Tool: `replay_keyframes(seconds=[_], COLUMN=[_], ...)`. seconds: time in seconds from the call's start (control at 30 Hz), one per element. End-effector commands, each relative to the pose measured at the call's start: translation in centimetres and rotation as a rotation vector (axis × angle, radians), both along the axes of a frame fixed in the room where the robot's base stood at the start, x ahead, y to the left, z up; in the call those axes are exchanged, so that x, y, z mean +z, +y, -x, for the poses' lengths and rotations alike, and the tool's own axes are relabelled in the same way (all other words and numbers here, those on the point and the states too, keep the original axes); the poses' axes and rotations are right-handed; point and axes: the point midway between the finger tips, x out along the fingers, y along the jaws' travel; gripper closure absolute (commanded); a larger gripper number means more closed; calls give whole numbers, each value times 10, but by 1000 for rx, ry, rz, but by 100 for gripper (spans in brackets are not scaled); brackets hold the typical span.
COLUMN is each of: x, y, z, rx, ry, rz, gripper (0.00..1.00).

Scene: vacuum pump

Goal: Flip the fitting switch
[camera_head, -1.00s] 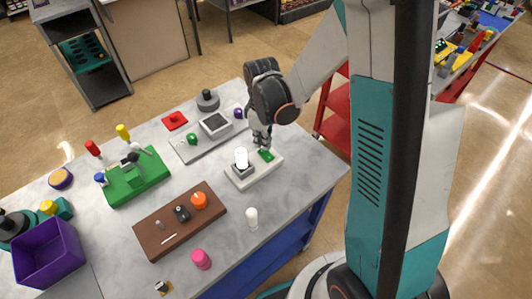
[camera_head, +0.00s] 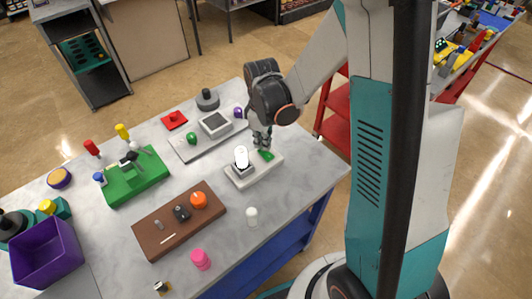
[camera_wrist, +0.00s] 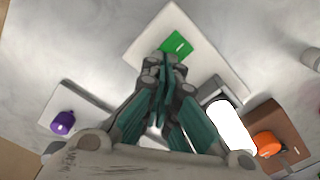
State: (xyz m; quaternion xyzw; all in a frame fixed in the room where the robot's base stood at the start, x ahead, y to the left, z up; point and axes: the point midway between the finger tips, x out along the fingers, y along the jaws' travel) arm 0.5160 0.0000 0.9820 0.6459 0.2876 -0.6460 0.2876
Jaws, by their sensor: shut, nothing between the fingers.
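The fitting is a white base plate (camera_head: 264,171) with a glowing white bulb (camera_head: 241,156) in a grey socket at its left part and a green switch (camera_head: 266,155) at its right part. In the wrist view the green switch (camera_wrist: 177,45) sits just beyond my fingertips, with the plate (camera_wrist: 213,55) around it and the lit bulb (camera_wrist: 233,130) at lower right. My gripper (camera_head: 263,142) is shut and empty, pointing down just above and beside the green switch. In the wrist view my fingertips (camera_wrist: 165,62) overlap the switch's near edge; I cannot tell whether they touch it.
A grey board (camera_head: 207,143) with a green knob and a purple knob (camera_head: 238,112) lies behind the fitting. A brown board (camera_head: 180,221) with an orange knob (camera_head: 198,200) lies at front left. A white bottle (camera_head: 252,216) stands in front. The table right of the fitting is clear.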

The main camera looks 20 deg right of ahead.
Motion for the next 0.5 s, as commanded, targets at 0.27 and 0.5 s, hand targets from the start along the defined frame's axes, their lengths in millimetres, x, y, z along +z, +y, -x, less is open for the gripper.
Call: replay_keyframes(seconds=[0.27, 0.5], x=[-4, -8], y=[0, 0], z=[0, 0], rx=[0, 0], ry=[0, 0], rz=[0, 0], gripper=[100, 100])
